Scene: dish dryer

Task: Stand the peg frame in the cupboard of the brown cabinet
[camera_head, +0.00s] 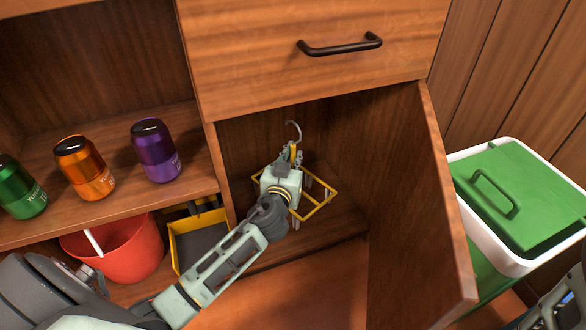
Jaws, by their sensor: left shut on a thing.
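The peg frame (323,207) is a yellow wire frame with light pegs and a grey hook at its top. It is inside the open cupboard (345,222) of the brown cabinet (290,75), below the drawer. My left gripper (294,158) reaches into the cupboard and is shut on the peg frame at its upper part, below the hook. My gripper and wrist hide the frame's near left part. I cannot tell whether the frame touches the cupboard floor. My right gripper is not in view.
The cupboard door (415,215) stands open on the right. Green, orange (84,168) and purple canisters stand on the left shelf. Below are a red bucket (118,250) and a yellow bin (197,232). A white box with a green lid (525,190) stands at right.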

